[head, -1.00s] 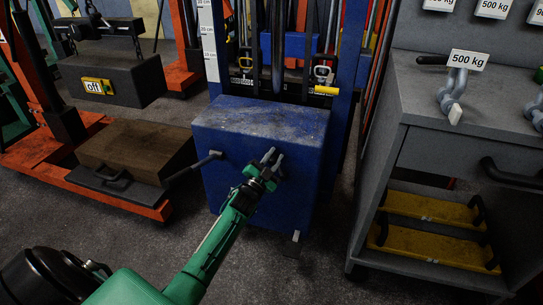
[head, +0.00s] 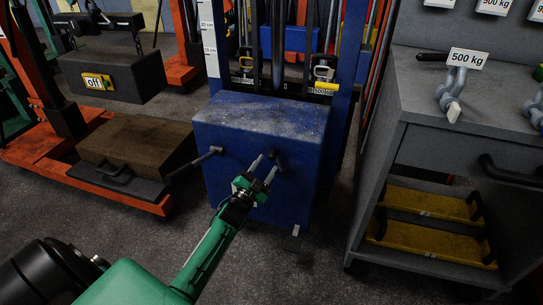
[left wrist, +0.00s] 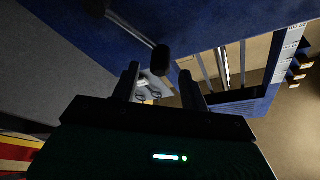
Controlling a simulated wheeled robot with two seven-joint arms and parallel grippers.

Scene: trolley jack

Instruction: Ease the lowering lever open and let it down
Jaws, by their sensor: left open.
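The trolley jack's blue body (head: 250,125) stands in the middle of the head view. A short lever with a dark end (head: 279,156) sticks out of its front face; it also shows in the left wrist view as a pale rod with a black knob (left wrist: 161,60). My left gripper (head: 265,167) is open and empty, its fingers just short of that knob. In the left wrist view the knob lies ahead of the gap between the fingers (left wrist: 158,85), apart from them. A second, longer lever (head: 208,156) sticks out at the body's left. My right gripper is not in view.
A grey cabinet (head: 405,160) stands close on the right, with shackles (head: 452,95) on top and yellow trays (head: 430,235) below. On the left are a brown block (head: 135,145) and an orange frame (head: 120,190).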

